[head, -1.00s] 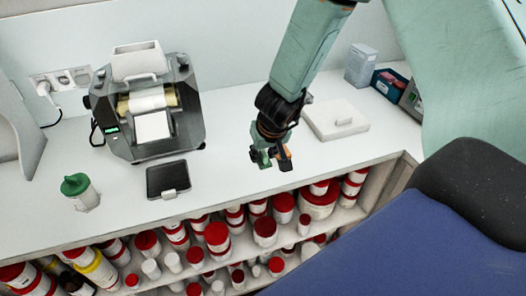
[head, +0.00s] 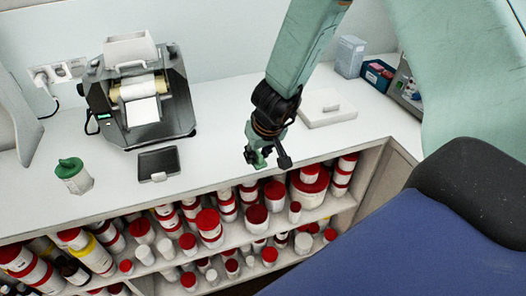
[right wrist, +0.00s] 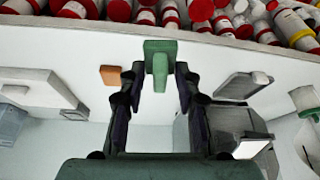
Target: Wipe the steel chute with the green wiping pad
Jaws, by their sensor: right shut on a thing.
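The green wiping pad (right wrist: 160,55) is held between the fingertips of my right gripper (right wrist: 158,72) in the right wrist view. In the head view my right gripper (head: 268,158) hangs over the front edge region of the counter, with a bit of green pad (head: 258,160) at its tip. The mill (head: 170,100) stands at the left back of the counter. A pale sloping plate below its rollers, likely the steel chute (head: 143,111), faces the front. It also shows in the right wrist view (right wrist: 250,149). The pad is well to the right of the chute, apart from it.
A dark tray (head: 158,164) lies before the mill. A green-lidded cup (head: 73,175) stands left. A white flat box (head: 326,108) is right of my gripper. An orange-brown block (right wrist: 115,75) lies on the counter. Red-lidded jars (head: 210,225) fill shelves below.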

